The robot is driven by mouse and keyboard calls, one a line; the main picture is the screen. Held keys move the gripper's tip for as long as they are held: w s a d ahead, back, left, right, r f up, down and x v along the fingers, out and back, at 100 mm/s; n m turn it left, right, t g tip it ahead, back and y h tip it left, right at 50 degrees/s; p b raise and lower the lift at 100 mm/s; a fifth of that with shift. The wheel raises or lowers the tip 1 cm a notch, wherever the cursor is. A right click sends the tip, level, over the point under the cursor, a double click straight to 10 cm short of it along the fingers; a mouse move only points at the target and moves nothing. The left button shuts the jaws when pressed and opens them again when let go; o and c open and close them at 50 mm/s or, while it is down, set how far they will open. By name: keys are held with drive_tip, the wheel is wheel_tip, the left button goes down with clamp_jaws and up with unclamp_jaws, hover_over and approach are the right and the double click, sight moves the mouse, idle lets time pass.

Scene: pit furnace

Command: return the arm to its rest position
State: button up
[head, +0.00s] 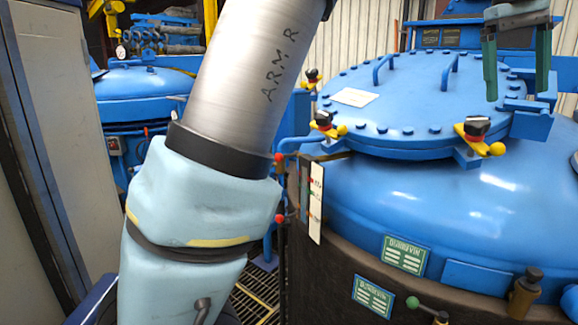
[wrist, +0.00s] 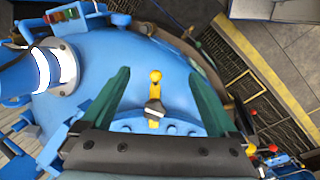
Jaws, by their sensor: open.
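My arm, a grey tube marked "ARM R" with light blue padded covers, crosses the left middle of the head view. My gripper (head: 517,85) is at the top right of that view, pointing down over the right part of the blue furnace lid (head: 415,105). Its two green fingers are apart with nothing between them. In the wrist view, my gripper (wrist: 159,72) also shows open. A clamp with a yellow knob (wrist: 155,76) at the lid's edge appears between the fingers but beyond them. The gripper appears apart from the lid.
The furnace lid carries more clamps, one with a yellow-and-black handle (head: 477,130), and raised blue handles (head: 383,69). A grey cabinet (head: 80,130) stands at the left. Another blue vessel (head: 145,85) stands behind my arm. Floor grating (wrist: 275,130) lies to the right in the wrist view.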

drive_tip(key=w+a+f+t+y, duration=0.1)
drive_tip(key=w+a+f, duration=0.5)
drive_tip(key=a+f, duration=0.3)
drive_tip(key=w+a+f, duration=0.6)
drive_tip(key=a+f, duration=0.1)
drive_tip(key=a, duration=0.4)
drive_tip(key=s+a+f, duration=0.3)
drive_tip(key=a+f, duration=0.2)
drive_tip(key=a, duration=0.3)
drive_tip(key=s+a+f+y, duration=0.1)
drive_tip(key=s+a+f, duration=0.2)
drive_tip(key=a+f, duration=0.2)
drive_tip(key=s+a+f+t, duration=0.1)
drive_tip(key=s+a+f, duration=0.2)
drive_tip(key=a, duration=0.8)
wheel_tip(320, 180, down, 3)
drive_tip(key=shift+s+a+r+y, duration=0.15)
drive_tip(key=shift+s+a+y, duration=0.15)
drive_tip(key=shift+s+a, duration=0.1)
drive_tip(key=shift+d, duration=0.1)
drive_tip(key=shift+c, duration=0.3)
